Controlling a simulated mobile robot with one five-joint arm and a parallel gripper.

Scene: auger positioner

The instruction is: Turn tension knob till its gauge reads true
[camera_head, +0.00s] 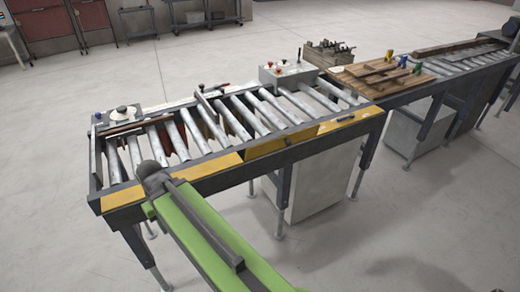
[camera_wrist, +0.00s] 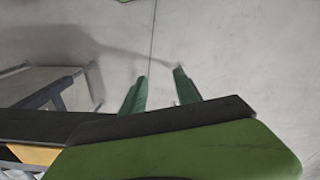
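The roller conveyor (camera_head: 215,164) runs from lower left to upper right in the head view. A small dark-topped knob (camera_head: 201,87) stands on the far rail. A light grey control box (camera_head: 289,74) with small knobs or buttons sits farther right. I cannot tell which is the tension knob. My gripper (camera_wrist: 160,74) shows in the wrist view with its two green fingers apart and nothing between them, over pale floor. The head view does not show the fingers clearly.
A wooden board (camera_head: 365,80) carries clamps with coloured handles. A yellow-edged front rail (camera_head: 322,127) and a grey cabinet (camera_head: 325,180) lie right of my green arm. The concrete floor in front is open.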

